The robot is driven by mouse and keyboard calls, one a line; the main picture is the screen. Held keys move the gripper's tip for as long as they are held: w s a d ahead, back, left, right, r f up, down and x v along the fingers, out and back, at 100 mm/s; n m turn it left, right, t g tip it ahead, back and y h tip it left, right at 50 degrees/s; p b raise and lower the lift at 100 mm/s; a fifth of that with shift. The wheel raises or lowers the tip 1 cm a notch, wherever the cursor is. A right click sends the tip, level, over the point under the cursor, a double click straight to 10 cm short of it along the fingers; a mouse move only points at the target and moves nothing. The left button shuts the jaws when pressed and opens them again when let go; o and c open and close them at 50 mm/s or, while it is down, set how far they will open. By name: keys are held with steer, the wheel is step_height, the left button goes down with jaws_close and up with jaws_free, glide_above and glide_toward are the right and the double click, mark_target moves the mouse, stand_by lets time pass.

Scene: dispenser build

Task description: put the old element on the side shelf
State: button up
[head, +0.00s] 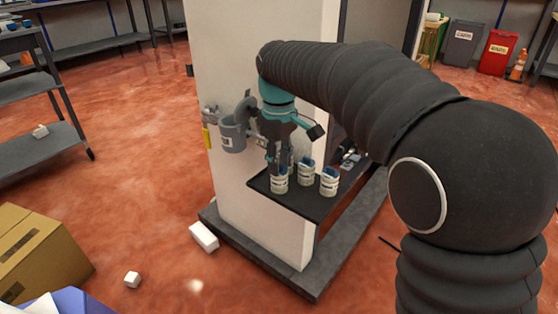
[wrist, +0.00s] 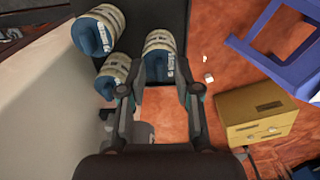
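The side shelf (head: 295,203) is a dark plate on the white dispenser housing (head: 265,215). Three similar cream canister-like elements with blue tops stand upright on it: a left one (head: 279,182), a middle one (head: 306,174) and a right one (head: 329,183). I cannot tell by looks which is the old element. My gripper (head: 279,160) is at the left element, pointing down.
Grey cup-like holders (head: 233,134) hang on the housing wall left of my gripper. A cardboard box (head: 38,255) and a white block (head: 204,236) lie on the floor. A grey rack (head: 40,95) stands at the left. The floor between is mostly clear.

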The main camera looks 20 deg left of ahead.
mark_target(282, 166)
step_height(282, 166, up, 12)
steer(key=p, duration=0.2)
steer(key=shift+r, duration=0.1)
steer(key=s+d+m+t, duration=0.1)
steer(key=s+d+m, duration=0.2)
steer(key=d, duration=0.6)
steer(key=s+d+m+t, duration=0.1)
steer(key=s+d+m, duration=0.25)
steer(key=d, duration=0.65)
steer(key=s+d+f+m+t, duration=0.3)
steer(key=s+d+f+m, duration=0.4)
steer(key=s+d+f, duration=0.5)
steer(key=s, duration=0.2)
steer(key=shift+s+d, duration=0.3)
steer(key=shift+s, duration=0.05)
